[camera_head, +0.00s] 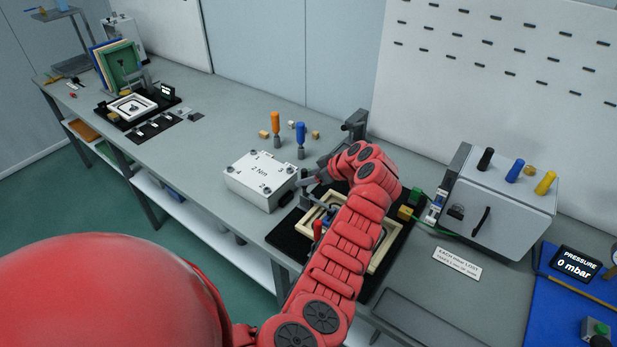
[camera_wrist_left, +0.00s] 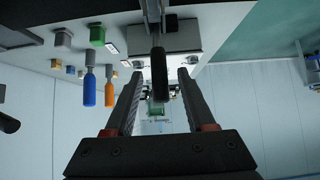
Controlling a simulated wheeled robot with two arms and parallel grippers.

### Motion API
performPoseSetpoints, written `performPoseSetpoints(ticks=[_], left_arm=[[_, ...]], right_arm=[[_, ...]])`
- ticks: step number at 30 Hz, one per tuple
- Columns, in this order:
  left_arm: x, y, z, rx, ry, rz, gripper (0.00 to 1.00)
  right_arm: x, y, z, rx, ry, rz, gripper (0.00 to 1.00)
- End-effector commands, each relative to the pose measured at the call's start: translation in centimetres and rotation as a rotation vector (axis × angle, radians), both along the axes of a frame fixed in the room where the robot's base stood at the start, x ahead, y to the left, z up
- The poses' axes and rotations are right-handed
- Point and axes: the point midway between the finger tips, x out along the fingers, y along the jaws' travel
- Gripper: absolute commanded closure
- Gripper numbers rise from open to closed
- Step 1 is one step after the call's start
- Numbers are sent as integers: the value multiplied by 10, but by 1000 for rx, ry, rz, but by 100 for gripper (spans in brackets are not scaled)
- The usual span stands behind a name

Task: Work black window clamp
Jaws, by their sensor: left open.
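My left gripper (camera_head: 309,181) is over the left edge of the fixture, just right of the white 2 Nm box; its fingers are small and partly covered by my red arm. In the left wrist view my left gripper (camera_wrist_left: 159,88) is open. A black clamp handle (camera_wrist_left: 160,80) stands in the gap between the fingers, with bare space on both sides; I cannot tell whether it touches either one. The pale window frame (camera_head: 378,258) lies on a black base (camera_head: 287,240) and my arm covers much of it. My right gripper is not in view.
The white box (camera_head: 262,178) stands close left of my gripper. Orange (camera_head: 276,124) and blue (camera_head: 300,135) drivers stand behind it. A grey cabinet (camera_head: 500,205) with coloured handles is at the right. Another fixture (camera_head: 132,107) is far left; the bench between is mostly clear.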

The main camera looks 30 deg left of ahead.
Motion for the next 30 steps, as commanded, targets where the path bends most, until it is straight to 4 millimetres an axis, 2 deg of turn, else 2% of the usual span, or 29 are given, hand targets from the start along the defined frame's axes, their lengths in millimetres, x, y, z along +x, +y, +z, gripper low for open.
performPoseSetpoints(ticks=[5, 8, 14, 22, 27, 30], left_arm=[[1, -3, 2, 1, -2, -1, 45], [2, -11, 8, 2, -4, -4, 45], [0, -47, 37, -1, -5, -3, 45], [-1, -100, 86, -3, -5, -6, 45], [-3, -121, 106, -2, -3, -3, 45], [-4, -127, 113, -1, -2, -1, 45]], right_arm=[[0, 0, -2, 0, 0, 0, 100], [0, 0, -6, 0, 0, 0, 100], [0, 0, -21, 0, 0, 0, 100], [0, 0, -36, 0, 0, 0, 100], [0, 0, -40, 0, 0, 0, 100], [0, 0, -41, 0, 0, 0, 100]])
